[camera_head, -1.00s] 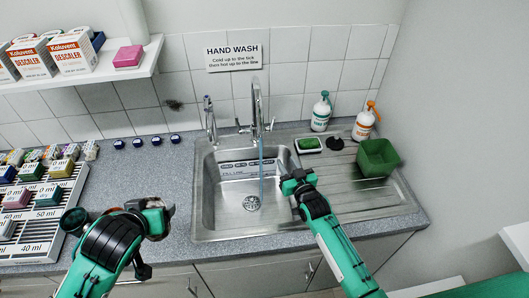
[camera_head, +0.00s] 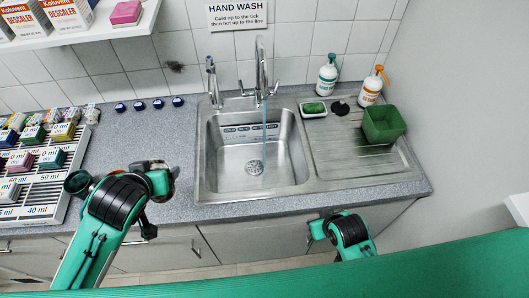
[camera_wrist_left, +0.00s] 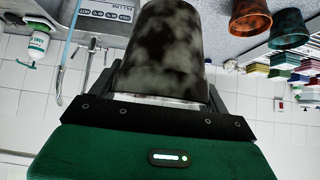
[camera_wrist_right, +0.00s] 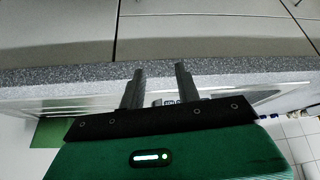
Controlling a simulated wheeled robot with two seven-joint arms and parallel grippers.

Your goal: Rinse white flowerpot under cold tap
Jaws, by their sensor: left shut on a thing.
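My left gripper (camera_head: 170,180) is shut on a pale flowerpot (camera_wrist_left: 160,50) heavily smudged with dark dirt. In the head view it is over the counter, left of the sink, and the arm mostly hides the pot. My right gripper (camera_head: 318,228) is open and empty, in front of the counter edge; its two separated fingers show in the right wrist view (camera_wrist_right: 158,88). A thin bluish stream of water (camera_head: 265,112) runs from the tall tap (camera_head: 261,70) into the steel sink (camera_head: 203,160). I cannot tell whether it is cold.
A green tub (camera_head: 383,125), a sponge tray (camera_head: 314,109) and two pump bottles (camera_head: 327,75) are on the right. A smaller tap (camera_head: 211,80) stands left of the tall one.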

